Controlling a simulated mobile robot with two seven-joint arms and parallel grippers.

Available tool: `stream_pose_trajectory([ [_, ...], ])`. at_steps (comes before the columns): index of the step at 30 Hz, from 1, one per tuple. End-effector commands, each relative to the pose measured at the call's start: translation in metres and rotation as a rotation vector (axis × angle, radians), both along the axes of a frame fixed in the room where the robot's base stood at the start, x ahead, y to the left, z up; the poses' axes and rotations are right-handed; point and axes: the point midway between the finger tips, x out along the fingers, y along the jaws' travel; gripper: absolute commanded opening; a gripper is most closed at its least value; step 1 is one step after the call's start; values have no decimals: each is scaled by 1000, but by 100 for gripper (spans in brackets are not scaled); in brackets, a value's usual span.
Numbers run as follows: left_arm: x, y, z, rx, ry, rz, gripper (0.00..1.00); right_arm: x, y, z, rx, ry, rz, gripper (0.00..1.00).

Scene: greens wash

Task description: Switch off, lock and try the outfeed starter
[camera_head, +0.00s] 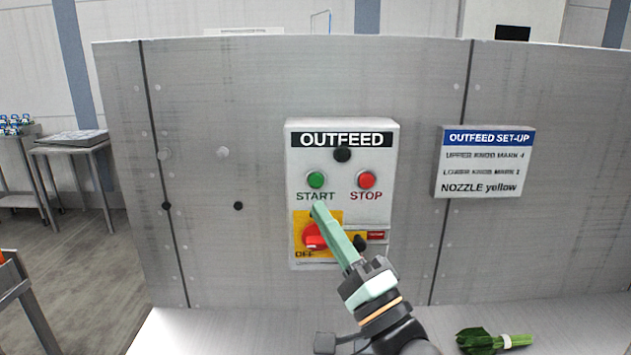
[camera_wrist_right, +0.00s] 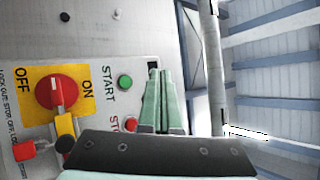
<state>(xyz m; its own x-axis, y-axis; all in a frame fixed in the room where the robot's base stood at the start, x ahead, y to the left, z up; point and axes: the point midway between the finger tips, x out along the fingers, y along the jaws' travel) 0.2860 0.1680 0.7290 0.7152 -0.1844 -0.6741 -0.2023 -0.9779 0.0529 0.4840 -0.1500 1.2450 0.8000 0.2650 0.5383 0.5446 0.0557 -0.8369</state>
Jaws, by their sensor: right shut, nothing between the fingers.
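The grey outfeed starter box (camera_head: 343,140) is on the metal panel. It carries a green START button (camera_head: 316,180), a red STOP button (camera_head: 367,180) and a red rotary switch (camera_head: 314,237) on a yellow plate. The wrist view shows the switch (camera_wrist_right: 57,90) between the ON and OFF marks. My left gripper is out of view.
A white OUTFEED SET-UP sign (camera_head: 483,162) is right of the box. A bundle of greens (camera_head: 482,341) lies on the ledge (camera_head: 250,325) below. Small pegs and holes are on the left panel. A side table (camera_head: 70,143) stands at far left.

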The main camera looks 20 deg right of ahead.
Motion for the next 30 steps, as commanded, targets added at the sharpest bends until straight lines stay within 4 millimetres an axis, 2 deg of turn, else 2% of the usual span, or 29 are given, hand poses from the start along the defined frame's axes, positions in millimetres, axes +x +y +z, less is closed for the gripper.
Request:
stream_pose_trajectory([
  [8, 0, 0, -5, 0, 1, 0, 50, 16, -4, -2, -3, 0, -1, 0],
  [17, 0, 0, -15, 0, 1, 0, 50, 57, -17, -2, -4, 0, -3, 0],
  [21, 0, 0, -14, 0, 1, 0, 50, 72, -20, 0, -2, 0, 0, 0],
  [30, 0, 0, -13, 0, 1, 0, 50, 85, -24, 0, -1, 1, -1, 0],
])
